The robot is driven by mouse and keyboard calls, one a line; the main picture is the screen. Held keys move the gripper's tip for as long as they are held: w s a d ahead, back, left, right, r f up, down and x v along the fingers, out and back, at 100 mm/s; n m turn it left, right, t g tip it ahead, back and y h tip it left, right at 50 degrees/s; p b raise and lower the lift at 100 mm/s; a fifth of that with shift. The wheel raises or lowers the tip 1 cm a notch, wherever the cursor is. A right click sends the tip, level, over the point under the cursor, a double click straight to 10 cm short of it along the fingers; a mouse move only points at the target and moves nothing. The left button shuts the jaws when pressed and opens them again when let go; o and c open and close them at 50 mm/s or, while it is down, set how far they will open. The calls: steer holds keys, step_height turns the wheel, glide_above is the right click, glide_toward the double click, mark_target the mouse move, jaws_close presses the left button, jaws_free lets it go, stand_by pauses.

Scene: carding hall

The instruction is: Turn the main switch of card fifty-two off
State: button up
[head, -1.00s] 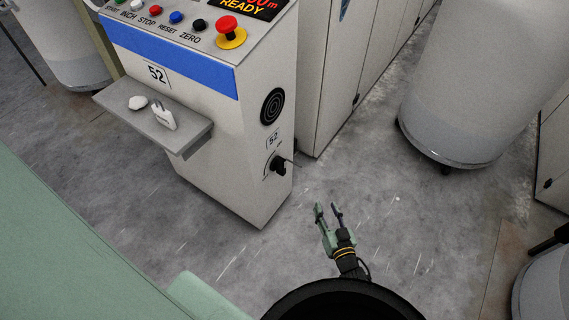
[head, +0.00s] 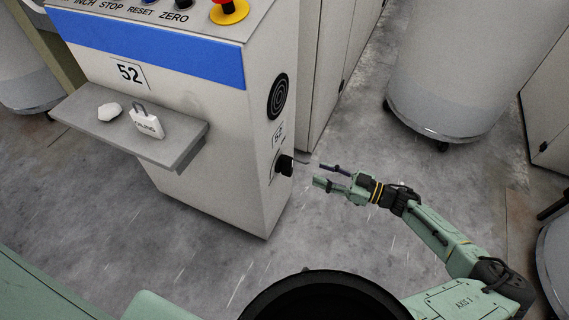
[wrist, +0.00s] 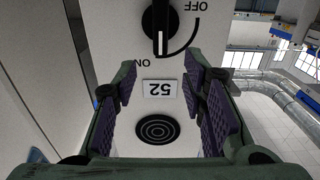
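The main switch is a black rotary knob (head: 285,165) on the right side face of the cabinet marked 52 (head: 205,130). In the wrist view the knob (wrist: 160,22) shows at the top, upside down, its white mark pointing down at the ON end of a black arc. OFF (wrist: 186,12) stands at the arc's other end. A small 52 plate (wrist: 161,89) shows between my fingers. My gripper (head: 318,174) is open and empty, just right of the knob in the head view, with a gap between them.
A shelf (head: 85,130) on the cabinet front carries a white padlock-like tag (head: 147,122) and a white lump (head: 109,111). A red stop button (head: 229,10) sits on top. A large pale drum (head: 450,80) stands to the right. The floor (head: 350,230) between is clear.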

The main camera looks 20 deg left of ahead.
mark_target(292, 163)
steer(key=a+p, duration=0.1)
steer(key=a, duration=0.9)
steer(key=shift+w+a, duration=0.2)
steer(key=shift+c, duration=0.5)
jaws_close()
